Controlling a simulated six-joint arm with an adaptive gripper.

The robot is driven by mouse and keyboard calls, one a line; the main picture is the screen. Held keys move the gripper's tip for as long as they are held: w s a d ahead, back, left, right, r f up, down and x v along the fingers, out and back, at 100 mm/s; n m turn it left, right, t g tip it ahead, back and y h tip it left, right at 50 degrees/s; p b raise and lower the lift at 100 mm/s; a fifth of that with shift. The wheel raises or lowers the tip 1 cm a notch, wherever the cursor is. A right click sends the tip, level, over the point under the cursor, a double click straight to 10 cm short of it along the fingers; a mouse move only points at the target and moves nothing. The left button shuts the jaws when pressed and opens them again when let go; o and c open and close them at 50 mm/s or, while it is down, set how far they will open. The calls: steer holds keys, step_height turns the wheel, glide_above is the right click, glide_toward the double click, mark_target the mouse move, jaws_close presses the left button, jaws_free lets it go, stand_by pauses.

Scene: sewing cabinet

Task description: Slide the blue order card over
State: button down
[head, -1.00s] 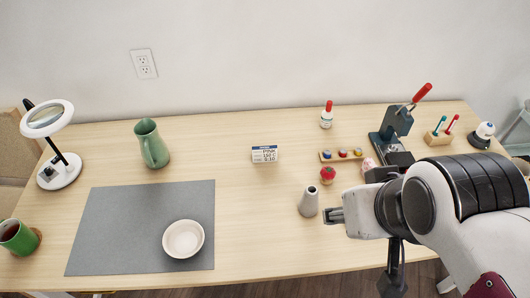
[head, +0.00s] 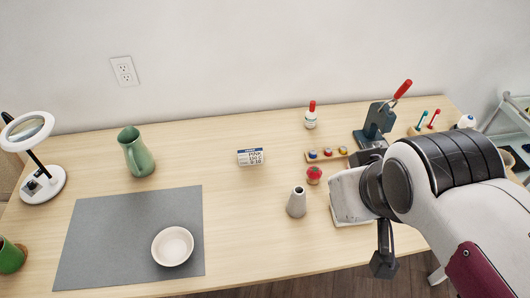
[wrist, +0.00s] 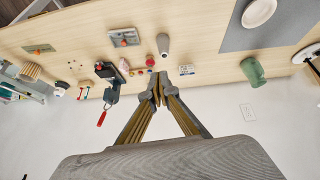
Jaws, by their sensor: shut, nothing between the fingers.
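The order card (head: 250,157) is a small white card with a blue strip along its top edge and dark print. It sits on the wooden table, right of the green pitcher, and also shows in the wrist view (wrist: 187,70). My gripper (wrist: 158,92) is shut and empty in the wrist view, with its fingers apart from the card.
A grey cone-shaped vase (head: 297,203) and a red pincushion (head: 314,174) stand between my wrist and the card. Behind are a spool rack (head: 327,155), a red-capped bottle (head: 311,118) and a press (head: 377,122). The table around the card is clear.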

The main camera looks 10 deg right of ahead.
steer(key=w+d+r+n+t+h, duration=0.1)
steer(key=w+d+r+n+t, duration=0.2)
steer(key=w+r, duration=0.5)
steer(key=w+d+r+n+t+h, duration=0.1)
steer(key=w+d+r+n+t, duration=0.25)
steer(key=w, duration=0.85)
steer(key=w+d+r+n+t+h, duration=0.1)
steer(key=w+d+r+n, duration=0.1)
steer(key=w+r+n, duration=0.6)
steer(key=w+a+n+t+y, duration=0.35)
steer(key=w+n+y, duration=0.25)
steer(key=w+n, duration=1.15)
steer(key=w+a+f+n+g+y, duration=0.2)
steer(key=w+f+n+g+y, duration=0.25)
steer(key=f, duration=0.55)
steer(key=w+a+f+n+g+y, duration=0.25)
steer(key=w+f+n, duration=0.35)
steer(key=f, duration=0.4)
steer(key=s+d+f+n+g, duration=0.2)
steer(key=s+f+n+g, duration=0.1)
steer(key=f, duration=0.5)
steer(key=s+d+f+n+g, duration=0.2)
steer(key=s+f, duration=0.4)
steer(key=f, duration=0.3)
steer(key=s+d+f+n+g, duration=0.2)
steer(key=s+f+n+g, duration=0.3)
steer(key=f, duration=0.3)
steer(key=shift+d+f+n+h, duration=0.25)
steer(key=shift+d+n+h, duration=0.05)
steer(key=shift+d+n, duration=0.15)
